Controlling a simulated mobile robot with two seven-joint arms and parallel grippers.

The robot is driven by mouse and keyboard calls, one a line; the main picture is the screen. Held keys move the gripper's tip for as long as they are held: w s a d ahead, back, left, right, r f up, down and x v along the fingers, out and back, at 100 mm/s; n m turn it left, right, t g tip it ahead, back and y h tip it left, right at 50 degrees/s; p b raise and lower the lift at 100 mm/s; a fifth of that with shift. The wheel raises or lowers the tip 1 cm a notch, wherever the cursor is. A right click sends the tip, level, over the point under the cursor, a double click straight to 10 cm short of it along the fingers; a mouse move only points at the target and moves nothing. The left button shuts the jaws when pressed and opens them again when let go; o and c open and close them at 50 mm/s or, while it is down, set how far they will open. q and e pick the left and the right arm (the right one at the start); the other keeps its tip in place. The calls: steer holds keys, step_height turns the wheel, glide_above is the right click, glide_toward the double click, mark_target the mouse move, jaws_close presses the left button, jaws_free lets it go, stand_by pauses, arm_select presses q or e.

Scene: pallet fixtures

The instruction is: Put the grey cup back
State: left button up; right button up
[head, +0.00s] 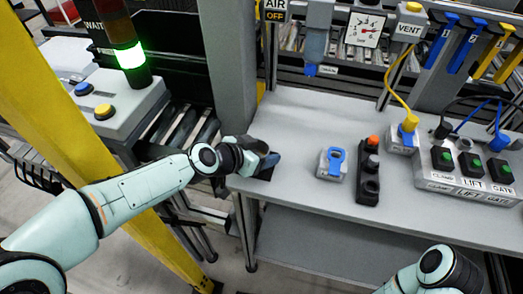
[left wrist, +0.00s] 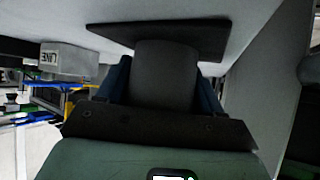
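The grey cup (left wrist: 165,75) is a plain dark grey cylinder between the blue fingers of my left gripper (left wrist: 163,90) in the left wrist view. A finger lies against each side of it. The cup's far end meets a flat dark pad (left wrist: 215,38); I cannot tell whether it rests on it or is just above. In the head view my left gripper (head: 267,162) is at the table's left edge, over the dark pad (head: 265,174), and hides most of the cup. My right arm shows at the lower right, but its gripper does not.
The grey table (head: 310,205) is clear in front. A blue-handled block (head: 332,163), a black button strip (head: 368,175) and a labelled button box (head: 465,180) stand to the right. A grey post (head: 232,70) rises behind my gripper; a yellow post (head: 80,130) stands left.

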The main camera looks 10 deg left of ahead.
arm_select(q)
steer(key=o, duration=0.4)
steer(key=shift+r, duration=0.1)
steer(key=shift+s+a+r+p, duration=0.1)
steer(key=shift+s+r+p, duration=0.05)
steer(key=shift+r+p, duration=0.15)
steer(key=v, duration=1.1)
steer(key=shift+s+a+r+p, duration=0.1)
steer(key=shift+s+a+p, duration=0.1)
steer(key=shift+p, duration=0.15)
steer(key=shift+d, duration=0.1)
